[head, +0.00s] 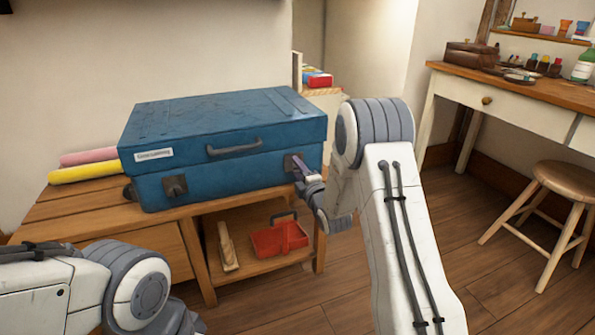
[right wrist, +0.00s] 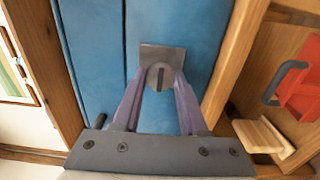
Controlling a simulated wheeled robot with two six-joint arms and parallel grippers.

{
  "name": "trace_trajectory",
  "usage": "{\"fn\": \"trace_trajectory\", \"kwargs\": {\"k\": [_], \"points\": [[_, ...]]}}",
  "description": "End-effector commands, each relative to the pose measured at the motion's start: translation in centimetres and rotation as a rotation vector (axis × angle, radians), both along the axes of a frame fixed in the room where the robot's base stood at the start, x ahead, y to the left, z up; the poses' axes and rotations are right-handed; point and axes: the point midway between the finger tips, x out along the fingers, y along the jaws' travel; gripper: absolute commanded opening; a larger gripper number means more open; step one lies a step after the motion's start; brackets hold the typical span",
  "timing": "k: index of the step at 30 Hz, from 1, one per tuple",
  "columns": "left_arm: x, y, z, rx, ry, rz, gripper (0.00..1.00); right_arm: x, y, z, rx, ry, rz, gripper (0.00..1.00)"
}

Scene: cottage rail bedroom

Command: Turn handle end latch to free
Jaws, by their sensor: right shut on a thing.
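A closed blue case (head: 222,140) lies on a wooden bench, with a dark handle (head: 234,148) on its front. One dark latch (head: 174,187) is at the front left; the other latch (head: 288,162) is at the front right. My right gripper (head: 298,166) is at the right latch. In the right wrist view, the purple fingers of my right gripper (right wrist: 160,79) are shut on the round, slotted turning piece of this latch, below its grey plate (right wrist: 161,51). The slot runs nearly along the picture's vertical. My left gripper is out of view.
The wooden bench (head: 75,214) has an open shelf with a red caddy (head: 279,238) and a wooden brush-like piece (head: 228,247). A stool (head: 566,179) and desk (head: 520,103) stand right; open floor lies between.

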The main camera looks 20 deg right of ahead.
Motion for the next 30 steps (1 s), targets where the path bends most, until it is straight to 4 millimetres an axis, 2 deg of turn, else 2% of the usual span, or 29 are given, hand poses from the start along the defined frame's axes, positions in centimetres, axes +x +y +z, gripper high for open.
{"fn": "trace_trajectory", "kwargs": {"k": [11,12,13,14,24,26,30], "points": [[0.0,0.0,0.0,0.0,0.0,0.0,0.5,-0.1,0.0,-0.2,-0.004,0.005,0.001,0.0],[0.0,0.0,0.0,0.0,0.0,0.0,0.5,-0.1,0.0,-0.2,-0.004,0.005,0.001,0.53],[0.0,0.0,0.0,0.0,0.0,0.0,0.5,-0.1,0.0,-0.2,-0.004,0.005,0.001,0.65],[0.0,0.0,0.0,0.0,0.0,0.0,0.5,-0.1,0.0,-0.2,-0.004,0.004,0.001,0.7],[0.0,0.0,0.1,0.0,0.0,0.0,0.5,-0.2,0.0,0.0,-0.003,0.002,0.0,0.7],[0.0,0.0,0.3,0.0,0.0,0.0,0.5,-0.6,0.0,0.0,-0.003,0.002,0.0,0.7],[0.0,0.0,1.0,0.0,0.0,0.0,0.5,-2.8,-0.1,0.2,-0.003,0.004,0.0,0.7]]}}
